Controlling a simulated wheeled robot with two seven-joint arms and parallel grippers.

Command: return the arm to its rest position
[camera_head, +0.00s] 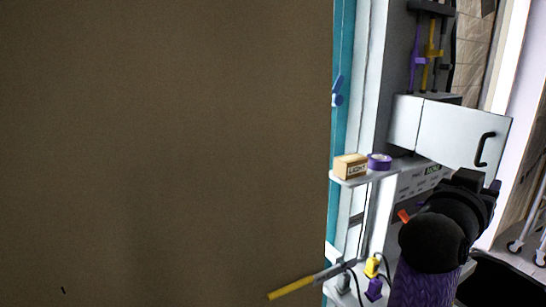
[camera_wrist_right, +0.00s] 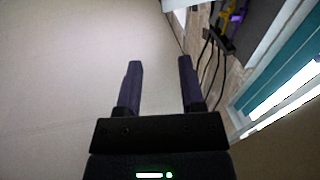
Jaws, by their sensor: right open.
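My right arm (camera_head: 432,250), purple and black, rises from the bottom right of the head view. Its black wrist is in front of the shelf unit, and the fingers cannot be made out there. In the right wrist view the two dark purple fingers of my right gripper (camera_wrist_right: 160,72) stand well apart, with nothing between them. My left arm and gripper are not in view. A large brown panel (camera_head: 165,150) fills the left and middle of the head view and hides what lies behind it.
A shelf (camera_head: 350,183) holds a small box (camera_head: 350,166) and a purple tape roll (camera_head: 379,161). Above is a white cabinet door (camera_head: 455,133) with a black handle, standing open. A yellow-ended bar (camera_head: 292,288) crosses the panel's lower right edge. A white cart stands far right.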

